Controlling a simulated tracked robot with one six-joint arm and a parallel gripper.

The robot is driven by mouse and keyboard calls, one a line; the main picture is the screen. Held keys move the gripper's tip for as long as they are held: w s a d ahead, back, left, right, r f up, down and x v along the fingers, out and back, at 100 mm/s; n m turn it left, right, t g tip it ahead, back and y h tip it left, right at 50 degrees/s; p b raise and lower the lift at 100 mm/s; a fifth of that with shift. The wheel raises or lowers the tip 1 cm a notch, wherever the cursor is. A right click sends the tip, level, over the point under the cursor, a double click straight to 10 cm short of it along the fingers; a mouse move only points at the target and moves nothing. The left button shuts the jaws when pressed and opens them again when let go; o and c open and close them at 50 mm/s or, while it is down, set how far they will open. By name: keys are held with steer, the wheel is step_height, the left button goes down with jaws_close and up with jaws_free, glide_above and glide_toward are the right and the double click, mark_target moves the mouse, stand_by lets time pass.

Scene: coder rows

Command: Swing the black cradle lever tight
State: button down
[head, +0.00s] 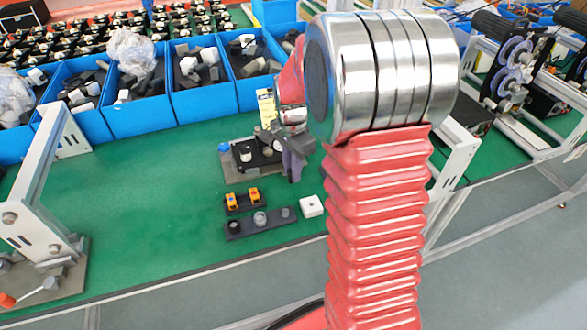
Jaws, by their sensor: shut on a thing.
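The fixture with the black cradle (262,157) stands on a grey base plate on the green table, in the middle of the head view. How far the lever is turned cannot be seen.
In front lie a black holder with two orange pieces (243,199), a dark strip with round parts (260,222) and a white block (311,206). Blue bins (140,116) line the back. A grey frame (38,185) stands at left. The green table (140,205) is clear left of the fixture.

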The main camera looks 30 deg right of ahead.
steer(key=a+m, duration=0.2)
steer(key=m, duration=0.1)
steer(key=shift+w+a, duration=0.1)
steer(key=shift+w, duration=0.3)
steer(key=shift+w+a+m, duration=0.35)
steer(key=shift+a+m, duration=0.15)
steer(key=shift+m, duration=0.6)
steer(key=c, duration=1.6)
jaws_free()
steer(key=shift+w, duration=0.1)
steer(key=shift+d, duration=0.1)
